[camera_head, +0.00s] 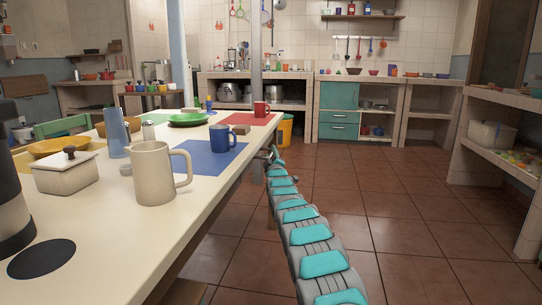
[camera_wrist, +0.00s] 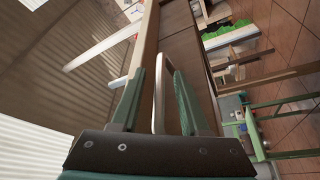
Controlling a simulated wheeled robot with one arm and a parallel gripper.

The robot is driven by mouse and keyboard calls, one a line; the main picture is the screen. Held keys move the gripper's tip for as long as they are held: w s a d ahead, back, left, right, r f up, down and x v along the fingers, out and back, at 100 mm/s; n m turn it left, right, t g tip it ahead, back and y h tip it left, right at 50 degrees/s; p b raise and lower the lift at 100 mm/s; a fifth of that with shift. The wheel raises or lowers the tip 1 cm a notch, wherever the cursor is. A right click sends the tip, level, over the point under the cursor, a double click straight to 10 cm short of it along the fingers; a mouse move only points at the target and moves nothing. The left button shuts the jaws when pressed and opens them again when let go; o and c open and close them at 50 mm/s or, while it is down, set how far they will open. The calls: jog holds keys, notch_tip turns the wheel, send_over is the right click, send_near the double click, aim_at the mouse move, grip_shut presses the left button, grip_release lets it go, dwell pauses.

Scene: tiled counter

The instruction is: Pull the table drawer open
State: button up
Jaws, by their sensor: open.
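In the wrist view a pale metal handle (camera_wrist: 159,102) stands out from a brown wooden drawer front (camera_wrist: 183,45). My gripper (camera_wrist: 159,78) is open, with one green finger on each side of the handle. I cannot tell whether either finger touches it. In the head view the table (camera_head: 105,235) has a pale top, and my arm reaches along its right side. My gripper (camera_head: 272,155) is small at the arm's far end, by the table edge. The drawer is hidden in the head view, and how far it stands out cannot be told.
A cream mug (camera_head: 155,175), a blue mug (camera_head: 223,137), a red mug (camera_head: 261,109) and a white lidded box (camera_head: 65,172) stand on the table. The tiled floor (camera_head: 400,225) right of my arm is clear. Shelves (camera_head: 500,150) stand at the right wall.

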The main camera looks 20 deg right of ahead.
jog(key=shift+c, duration=0.3)
grip_shut()
dwell(1.1)
